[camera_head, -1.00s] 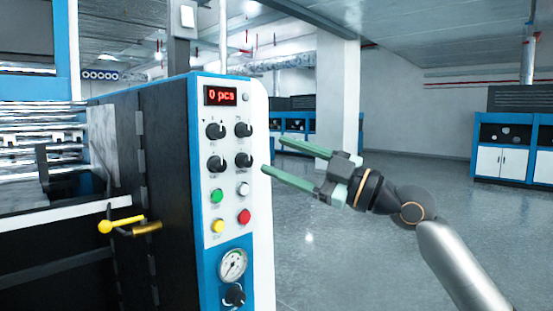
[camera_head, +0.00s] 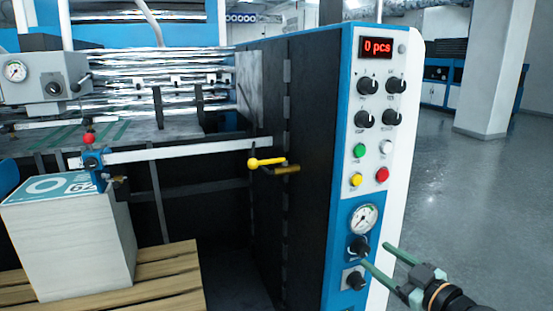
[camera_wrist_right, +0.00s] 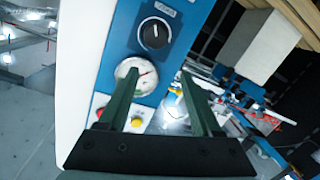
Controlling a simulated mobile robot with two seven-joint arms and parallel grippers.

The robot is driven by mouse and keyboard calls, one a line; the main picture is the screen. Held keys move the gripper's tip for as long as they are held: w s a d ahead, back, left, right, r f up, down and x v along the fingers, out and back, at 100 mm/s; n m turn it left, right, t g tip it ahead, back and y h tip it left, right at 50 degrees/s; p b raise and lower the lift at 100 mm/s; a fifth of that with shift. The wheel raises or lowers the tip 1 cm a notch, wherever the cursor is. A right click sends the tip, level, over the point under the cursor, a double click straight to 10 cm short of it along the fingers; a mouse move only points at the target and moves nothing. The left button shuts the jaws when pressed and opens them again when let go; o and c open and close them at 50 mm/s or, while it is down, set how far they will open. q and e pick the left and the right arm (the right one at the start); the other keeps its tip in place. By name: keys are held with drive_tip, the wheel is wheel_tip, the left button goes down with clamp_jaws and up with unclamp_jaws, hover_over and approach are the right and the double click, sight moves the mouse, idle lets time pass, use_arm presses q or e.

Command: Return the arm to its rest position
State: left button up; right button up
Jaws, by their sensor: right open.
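My right gripper (camera_head: 375,256) is at the lower right of the head view, its two green fingers apart and nothing between them. Its fingertips show in front of the lower part of the control panel (camera_head: 398,205), near the lower black knob (camera_head: 358,248); whether they touch it cannot be told. In the wrist view the open fingers (camera_wrist_right: 158,78) point toward the panel's gauge (camera_wrist_right: 136,73) and a black knob (camera_wrist_right: 155,33). Most of my right arm is outside the head view. My left gripper is not in view.
The machine's dark side door (camera_head: 265,130) has a yellow-knobbed handle (camera_head: 266,162). A tall paper stack (camera_head: 70,245) stands on a wooden pallet (camera_head: 165,275) at left. Open grey floor (camera_head: 465,210) lies right of the panel, with a white pillar (camera_head: 492,80) behind.

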drive_tip(key=s+a+f+m+g+h+p, duration=0.1)
drive_tip(key=s+a+f+m+g, duration=0.1)
drive_tip(key=s+f, duration=0.6)
drive_tip(key=s+a+f+m+g+h+p, duration=0.15)
drive_tip(key=s+f, duration=0.25)
drive_tip(key=f, duration=0.8)
drive_tip(key=s+a+f+m+g+h+p, duration=0.1)
drive_tip(key=s+f, duration=0.3)
drive_tip(key=s, duration=0.4)
drive_tip(key=s+a+f+m+g+h, duration=0.1)
drive_tip(key=s+f+m, duration=0.1)
drive_tip(key=s+f, duration=0.3)
drive_tip(key=s, duration=0.3)
drive_tip(key=shift+s+p, duration=0.3)
drive_tip(key=shift+p, duration=0.1)
drive_tip(key=shift+f+m, duration=0.1)
drive_tip(key=shift+m, duration=0.15)
